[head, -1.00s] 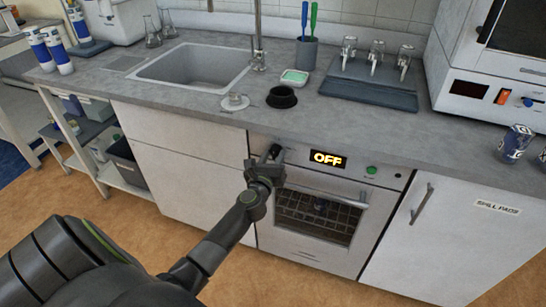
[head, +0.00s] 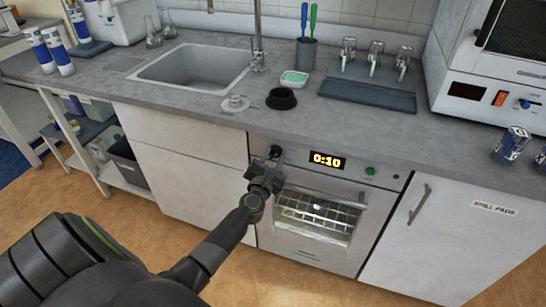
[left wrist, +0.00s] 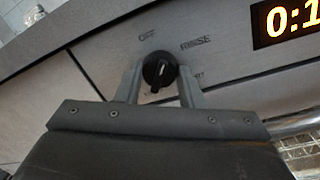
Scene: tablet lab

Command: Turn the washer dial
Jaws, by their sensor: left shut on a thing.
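The washer (head: 306,222) is built in under the counter, with a glass window lit from inside and a rack showing behind it. Its display (head: 327,161) reads 0:10. The black washer dial (left wrist: 160,71) shows in the left wrist view, with OFF and RINSE printed above it and another label partly hidden at its lower right. My left gripper (left wrist: 158,84) has its two fingers on either side of the dial and is shut on it. In the head view the left gripper (head: 270,163) is at the panel's left end. My right gripper is not in view.
A green button (head: 370,171) and a bar handle are on the washer front. A cabinet labelled SPILL PADS (head: 450,240) stands to the right.

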